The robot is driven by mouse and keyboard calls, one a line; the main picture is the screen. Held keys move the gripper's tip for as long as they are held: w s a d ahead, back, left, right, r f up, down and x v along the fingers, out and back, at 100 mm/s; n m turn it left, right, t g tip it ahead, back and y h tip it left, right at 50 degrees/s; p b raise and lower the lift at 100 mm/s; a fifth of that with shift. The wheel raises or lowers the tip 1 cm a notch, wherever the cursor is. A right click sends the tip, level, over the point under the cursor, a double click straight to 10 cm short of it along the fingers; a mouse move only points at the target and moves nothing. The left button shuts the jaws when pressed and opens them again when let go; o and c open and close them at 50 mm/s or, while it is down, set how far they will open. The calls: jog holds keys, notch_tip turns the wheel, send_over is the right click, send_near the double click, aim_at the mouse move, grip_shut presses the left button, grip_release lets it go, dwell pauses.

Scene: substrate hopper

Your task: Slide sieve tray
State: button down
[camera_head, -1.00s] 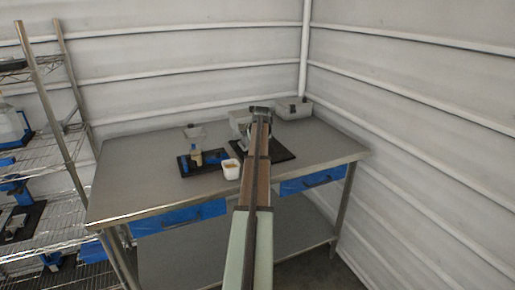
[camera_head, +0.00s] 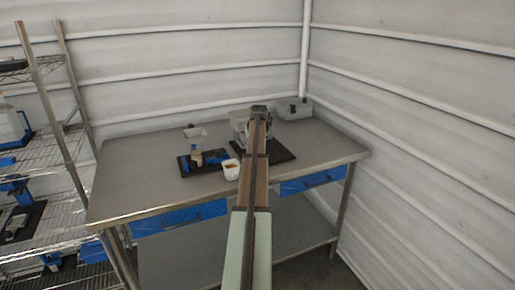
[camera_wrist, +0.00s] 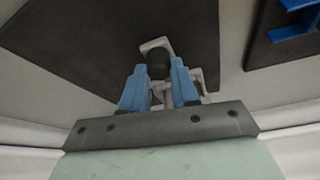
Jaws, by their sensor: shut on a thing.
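My gripper (camera_wrist: 158,85) shows in the wrist view with its two blue fingers either side of a small pale part. I take this to be the handle of the sieve tray (camera_wrist: 168,93), and the gripper is shut on it. A pale frame with a dark round part in it lies just beyond the fingertips, above a dark base plate (camera_wrist: 90,40). In the head view my arm reaches over the table to a pale grey hopper unit (camera_head: 238,118) on a black base plate (camera_head: 282,153). My arm hides most of this unit, the tray and my fingertips.
A white cup with brown contents (camera_head: 231,170) stands left of my arm. Beside it is a black-and-blue stand (camera_head: 214,157) with a pale funnel (camera_head: 194,134) at it. A grey box (camera_head: 294,110) sits in the back right corner. The table's left side (camera_head: 130,180) is clear.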

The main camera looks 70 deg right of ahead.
jog(key=shift+w+d, duration=0.8)
jog(key=shift+d, duration=0.1)
jog(key=c, duration=0.8)
grip_release()
jog(key=shift+c, duration=0.2)
jog(key=shift+a, duration=0.1)
jog(key=v, duration=1.3)
jog(key=shift+r, duration=0.4)
jog(key=shift+a, duration=0.1)
